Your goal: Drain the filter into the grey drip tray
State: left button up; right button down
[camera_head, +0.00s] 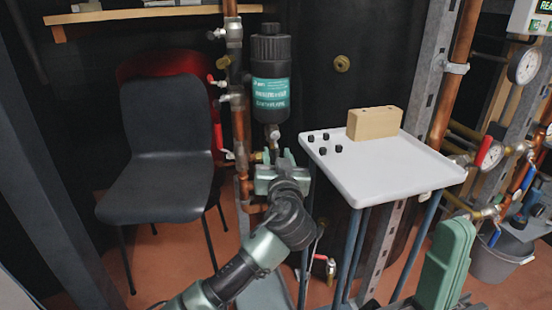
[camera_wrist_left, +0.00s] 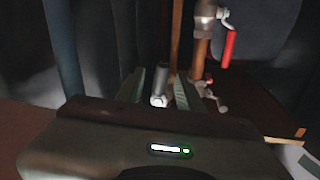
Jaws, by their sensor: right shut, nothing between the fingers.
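The filter (camera_head: 271,85) is an upright black cylinder with a teal label, beside a copper pipe. A small metal drain fitting (camera_head: 273,134) hangs from its bottom. My left gripper (camera_head: 275,157) is just below that fitting, fingers up. In the left wrist view my left gripper (camera_wrist_left: 160,88) has its fingers apart, with a silver valve end (camera_wrist_left: 159,99) showing in the gap; I cannot tell whether they touch it. My right gripper (camera_head: 447,262) is shut and empty at lower right. A grey surface (camera_head: 264,292) low behind my left arm may be the drip tray; it is mostly hidden.
A white tray table (camera_head: 425,178) right of the filter holds a wooden block (camera_head: 375,123) and several black caps (camera_head: 324,144). A dark chair (camera_head: 165,130) stands left. Red-handled valves (camera_head: 489,152) and a grey bucket (camera_head: 497,262) are at right. Pipes crowd the filter.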

pick_arm(q)
jog(key=shift+w+a, duration=0.1)
jog(key=shift+w, duration=0.3)
grip_shut()
